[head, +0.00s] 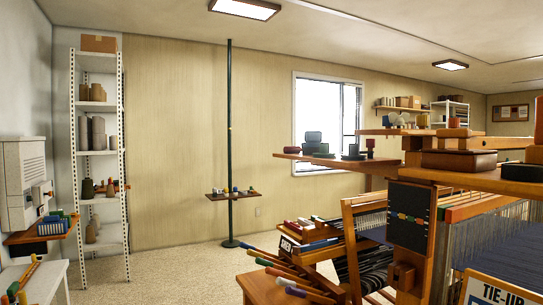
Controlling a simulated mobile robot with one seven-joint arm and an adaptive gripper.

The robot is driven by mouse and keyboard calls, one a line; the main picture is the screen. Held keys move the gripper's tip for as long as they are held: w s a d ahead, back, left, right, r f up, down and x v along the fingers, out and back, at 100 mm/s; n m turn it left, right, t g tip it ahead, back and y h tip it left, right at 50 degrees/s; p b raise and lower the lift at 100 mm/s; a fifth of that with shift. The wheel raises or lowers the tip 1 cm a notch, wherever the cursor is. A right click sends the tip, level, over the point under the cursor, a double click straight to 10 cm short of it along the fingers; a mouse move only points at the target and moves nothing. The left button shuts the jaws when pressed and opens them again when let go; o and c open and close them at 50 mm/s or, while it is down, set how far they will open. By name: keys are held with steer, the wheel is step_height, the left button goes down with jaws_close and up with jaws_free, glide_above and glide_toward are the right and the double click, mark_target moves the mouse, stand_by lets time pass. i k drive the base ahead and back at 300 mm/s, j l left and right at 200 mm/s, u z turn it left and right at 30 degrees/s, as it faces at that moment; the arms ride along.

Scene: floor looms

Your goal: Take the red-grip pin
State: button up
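No single red-grip pin stands out clearly from this distance. At the lower left edge, another small red end (22,297) shows among green and yellow ones. A dark panel (410,213) on the loom carries a row of small coloured pieces, too small to tell apart. My gripper is not in view.
A wooden loom (350,245) fills the right. A dark green pole (229,150) with a small shelf (243,195) stands before the back wall. A white rack (98,152) stands at left. Speckled floor (180,275) is open between the left bench and the loom.

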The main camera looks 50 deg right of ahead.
mark_target(287, 149)
steer(key=i+z, duration=0.25)
steer(key=i, duration=0.45)
steer(key=i+j+z, duration=0.25)
steer(key=i, duration=0.45)
steer(key=i+z, duration=0.4)
steer(key=i, duration=1)
steer(key=i+z, duration=0.25)
steer(key=i, duration=0.45)
steer(key=i+j+z, duration=0.2)
steer(key=i, duration=0.5)
steer(key=i+z, duration=0.4)
steer(key=i, duration=1.05)
steer(key=i+z, duration=0.3)
steer(key=i, duration=0.35)
steer(key=i+j+z, duration=0.3)
steer(key=i, duration=0.35)
steer(key=i+l+z, duration=0.1)
steer(key=i+z, duration=0.25)
steer(key=i, duration=0.3)
steer(key=i+j+z, duration=0.1)
steer(key=i+z, duration=0.25)
steer(key=i, duration=0.35)
steer(key=i+z, duration=0.15)
steer(key=z, duration=0.3)
steer(key=i+z, duration=0.1)
steer(key=z, duration=0.35)
steer(key=i+j+z, duration=0.1)
steer(key=z, duration=1.9)
